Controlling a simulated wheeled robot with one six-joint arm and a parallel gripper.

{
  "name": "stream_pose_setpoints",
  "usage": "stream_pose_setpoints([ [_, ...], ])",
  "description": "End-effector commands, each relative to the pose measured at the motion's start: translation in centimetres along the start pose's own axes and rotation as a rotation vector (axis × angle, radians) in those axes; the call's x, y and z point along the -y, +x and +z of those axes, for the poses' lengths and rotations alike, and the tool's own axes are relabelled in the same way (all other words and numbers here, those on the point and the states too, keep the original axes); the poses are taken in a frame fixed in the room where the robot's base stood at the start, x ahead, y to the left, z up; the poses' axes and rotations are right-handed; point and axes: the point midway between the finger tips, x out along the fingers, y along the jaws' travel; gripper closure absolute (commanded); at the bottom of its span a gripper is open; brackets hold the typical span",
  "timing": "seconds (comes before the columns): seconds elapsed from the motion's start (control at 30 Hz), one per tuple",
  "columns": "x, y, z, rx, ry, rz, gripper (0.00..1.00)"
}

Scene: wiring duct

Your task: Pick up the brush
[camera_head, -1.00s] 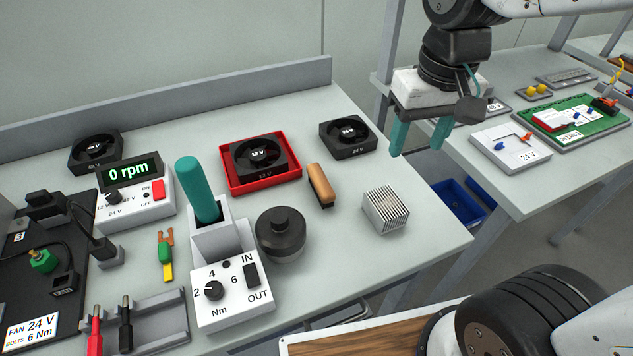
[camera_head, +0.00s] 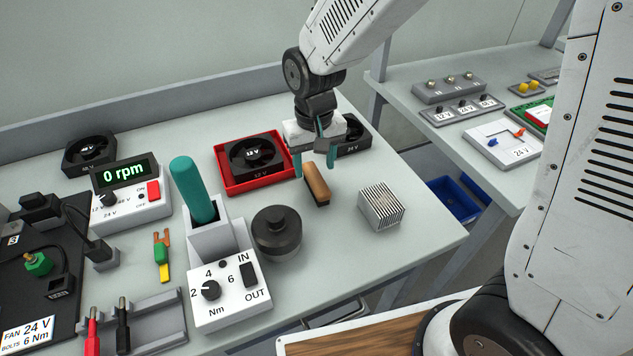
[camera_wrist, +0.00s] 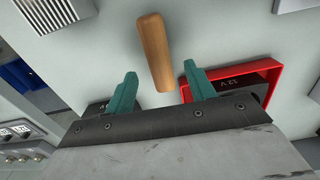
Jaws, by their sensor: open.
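The brush (camera_head: 317,184) has a brown wooden back and a dark underside. It lies on the grey table between the red tray and the ribbed metal block. In the wrist view the brush (camera_wrist: 156,52) lies ahead of my gripper, with its near end close to the gap between the fingertips. My gripper (camera_head: 314,171) has two teal fingers, apart and empty, and hangs at the brush's far end. In the wrist view my gripper (camera_wrist: 160,76) is open. I cannot tell its exact height above the table.
A red tray (camera_head: 222,179) holding a 12 V fan stands left of the brush. A ribbed metal block (camera_head: 381,206) is to the right, a black round knob-like part (camera_head: 277,232) to the front left. Another fan (camera_head: 355,136) is behind my gripper. The table's right edge is near.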

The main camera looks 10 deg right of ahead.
Motion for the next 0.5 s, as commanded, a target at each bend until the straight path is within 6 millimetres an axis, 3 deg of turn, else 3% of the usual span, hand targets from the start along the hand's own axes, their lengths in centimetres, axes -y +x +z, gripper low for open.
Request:
stream_pose_setpoints([
  [0.23, 0.0, 3.7, 0.7, 0.004, 0.0, 0.001, 0.45],
  [0.5, 0.0, 4.5, 0.6, 0.0, 0.0, 0.0, 0.45],
])
